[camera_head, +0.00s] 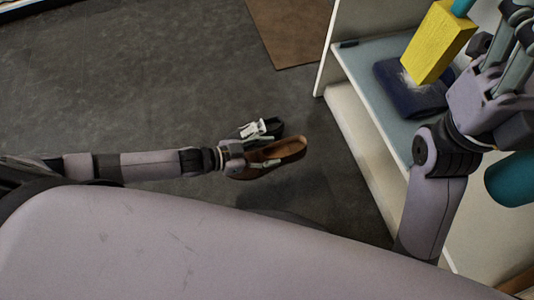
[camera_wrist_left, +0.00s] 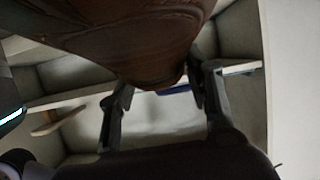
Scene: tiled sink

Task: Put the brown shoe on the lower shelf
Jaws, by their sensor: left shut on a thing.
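The brown shoe (camera_head: 290,148) is held above the dark floor in the middle of the head view. My left gripper (camera_head: 262,150) is shut on it near its left end; a grey finger lies along the shoe's side. In the left wrist view the brown shoe (camera_wrist_left: 140,40) fills the top, with the two fingers (camera_wrist_left: 163,100) below and beside it. The white shelf unit (camera_head: 360,150) stands to the right, with a blue-grey board (camera_head: 375,58). Which level is the lower shelf is not clear. My right gripper (camera_head: 498,80) is beside the unit, its fingertips unclear.
A teal cylinder (camera_head: 512,180) is at the right edge. A brown mat (camera_head: 292,30) lies on the floor beyond. The floor left of the unit is mostly clear.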

